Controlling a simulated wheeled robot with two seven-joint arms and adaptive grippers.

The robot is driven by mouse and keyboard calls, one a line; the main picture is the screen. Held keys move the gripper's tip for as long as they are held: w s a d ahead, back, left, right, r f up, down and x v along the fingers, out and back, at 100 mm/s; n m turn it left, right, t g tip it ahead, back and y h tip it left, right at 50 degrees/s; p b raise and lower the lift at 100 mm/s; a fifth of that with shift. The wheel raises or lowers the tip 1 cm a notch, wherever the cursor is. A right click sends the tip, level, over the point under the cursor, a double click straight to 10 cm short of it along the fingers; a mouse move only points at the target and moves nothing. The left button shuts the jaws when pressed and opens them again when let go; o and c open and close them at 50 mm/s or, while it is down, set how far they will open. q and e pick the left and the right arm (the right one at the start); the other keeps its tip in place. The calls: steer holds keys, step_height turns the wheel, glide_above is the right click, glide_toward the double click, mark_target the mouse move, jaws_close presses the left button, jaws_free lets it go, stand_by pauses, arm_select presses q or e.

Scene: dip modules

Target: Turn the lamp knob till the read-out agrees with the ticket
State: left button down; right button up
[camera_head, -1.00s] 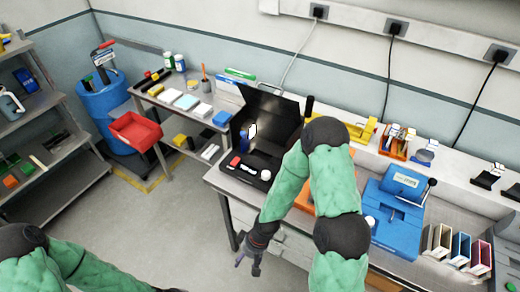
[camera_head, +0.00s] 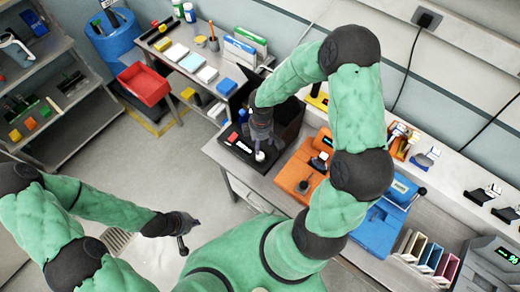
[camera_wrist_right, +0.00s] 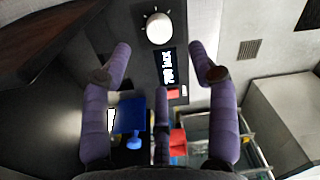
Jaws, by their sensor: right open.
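The black lamp unit (camera_head: 236,157) sits at the bench's left end with its dark lid raised. Its white round knob (camera_wrist_right: 159,29) shows at the top of the right wrist view and in the head view (camera_head: 260,156). Beside the knob, a lit read-out (camera_wrist_right: 168,67) seems to say 700 lux, sideways and blurred. A white card (camera_wrist_right: 111,119), possibly the ticket, is partly hidden by a finger; its text is illegible. My right gripper (camera_wrist_right: 159,48) is open above the unit, its fingertips on either side of the knob-and-read-out strip. My left gripper (camera_head: 188,234) looks open and empty over the floor.
A blue-handled part (camera_wrist_right: 131,115) and a red button (camera_wrist_right: 173,94) are near the read-out. An orange device (camera_head: 299,172) and a blue device (camera_head: 378,232) stand to the right on the bench. A red bin (camera_head: 144,84) is at left.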

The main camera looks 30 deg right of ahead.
mark_target(260, 157)
step_height(260, 157, down, 9)
steer(key=shift+s+a+r+b, duration=0.1)
steer(key=shift+s+b, duration=0.05)
steer(key=shift+b, duration=0.25)
